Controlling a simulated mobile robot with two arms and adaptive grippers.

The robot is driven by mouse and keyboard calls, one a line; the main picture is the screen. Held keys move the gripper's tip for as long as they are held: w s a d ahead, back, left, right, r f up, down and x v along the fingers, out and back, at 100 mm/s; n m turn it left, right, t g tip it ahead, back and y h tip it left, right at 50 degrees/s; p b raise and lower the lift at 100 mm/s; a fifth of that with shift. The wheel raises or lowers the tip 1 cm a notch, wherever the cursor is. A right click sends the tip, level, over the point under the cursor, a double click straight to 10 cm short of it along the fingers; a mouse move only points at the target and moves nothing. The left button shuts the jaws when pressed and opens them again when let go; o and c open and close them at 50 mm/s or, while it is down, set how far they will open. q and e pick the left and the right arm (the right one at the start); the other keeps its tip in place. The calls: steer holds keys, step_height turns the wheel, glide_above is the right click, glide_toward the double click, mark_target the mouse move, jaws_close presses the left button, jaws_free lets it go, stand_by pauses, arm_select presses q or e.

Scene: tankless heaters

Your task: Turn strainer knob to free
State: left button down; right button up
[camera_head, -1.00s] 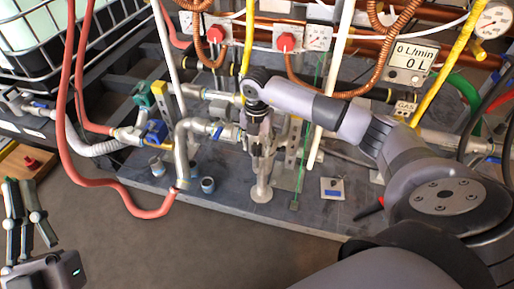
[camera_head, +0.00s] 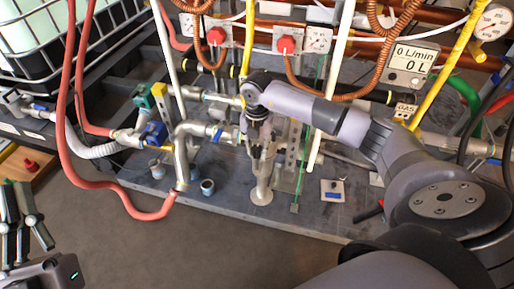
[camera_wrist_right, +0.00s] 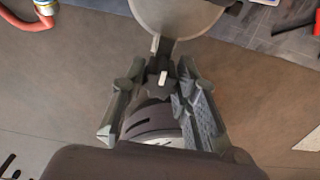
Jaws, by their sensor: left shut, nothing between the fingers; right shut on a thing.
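My right gripper (camera_head: 262,150) points down at a light metal pipe fitting (camera_head: 261,189) standing on the grey platform. Its arm hides part of the fitting. In the right wrist view my right gripper (camera_wrist_right: 160,88) has its fingers on both sides of a small dark knob (camera_wrist_right: 161,76) with a white mark, and it is shut on the knob. A round grey metal part (camera_wrist_right: 178,16) lies just beyond it. I cannot read a free position on the knob. My left gripper (camera_head: 20,215) is shut and empty at the lower left, away from the pipes.
Red hoses (camera_head: 70,120) hang at the left. Red valve knobs (camera_head: 284,44), a 0 L/min display (camera_head: 410,62) and a gauge (camera_head: 493,22) are behind the arm. A white pipe (camera_head: 328,95) stands close right of my right gripper. The floor (camera_head: 215,240) in front is clear.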

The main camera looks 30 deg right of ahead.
jaws_close()
arm_select(q)
steer(key=shift+w, duration=0.1)
